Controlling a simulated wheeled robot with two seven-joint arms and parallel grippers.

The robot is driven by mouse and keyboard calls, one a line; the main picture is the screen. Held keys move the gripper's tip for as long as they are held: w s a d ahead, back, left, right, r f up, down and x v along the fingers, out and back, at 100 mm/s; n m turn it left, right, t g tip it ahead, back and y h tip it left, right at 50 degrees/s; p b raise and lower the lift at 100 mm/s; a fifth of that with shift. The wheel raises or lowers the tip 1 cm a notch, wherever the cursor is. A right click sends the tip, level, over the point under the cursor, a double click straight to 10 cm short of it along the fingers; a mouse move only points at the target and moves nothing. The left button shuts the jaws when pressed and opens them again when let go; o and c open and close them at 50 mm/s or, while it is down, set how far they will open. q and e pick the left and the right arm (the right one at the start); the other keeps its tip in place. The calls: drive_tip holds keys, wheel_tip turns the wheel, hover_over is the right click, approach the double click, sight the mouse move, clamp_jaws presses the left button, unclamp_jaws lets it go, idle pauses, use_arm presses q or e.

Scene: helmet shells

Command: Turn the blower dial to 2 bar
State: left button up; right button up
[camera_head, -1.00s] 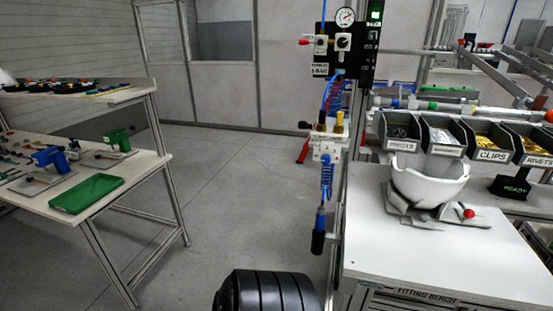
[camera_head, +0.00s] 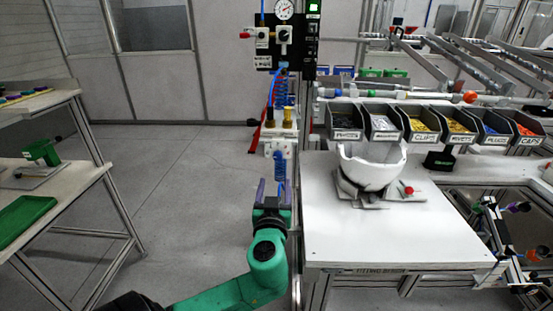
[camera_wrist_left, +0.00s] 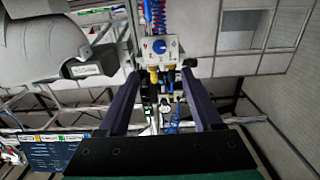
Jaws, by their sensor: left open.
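A white regulator box (camera_head: 281,140) with brass fittings on top hangs on the post. In the left wrist view its blue dial (camera_wrist_left: 159,46) shows on the white face; the scale is too small to read. A dark panel above it carries a round gauge (camera_head: 283,9), a red lever and another knob (camera_head: 284,34). My left gripper (camera_head: 273,188) is open and empty, fingers pointing up, below the box. In the left wrist view the box shows beyond the fingertips (camera_wrist_left: 160,74), apart from them. My right gripper is out of view.
The fitting bench (camera_head: 330,235) stands right of the post, with a white helmet shell (camera_head: 372,166) on a fixture and a row of labelled bins behind. A table with a green tray (camera_head: 22,218) is at left. The floor between is clear.

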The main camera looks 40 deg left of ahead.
sight(277, 158)
use_arm(q)
drive_tip(key=p+x, duration=0.3)
drive_tip(key=x, duration=0.9)
drive_tip(key=shift+w+a+p, duration=0.2)
drive_tip(key=shift+p, duration=0.2)
drive_tip(key=shift+w+a+f, duration=0.1)
drive_tip(key=shift+w+a, duration=0.2)
drive_tip(key=shift+w, duration=0.15)
clamp_jaws()
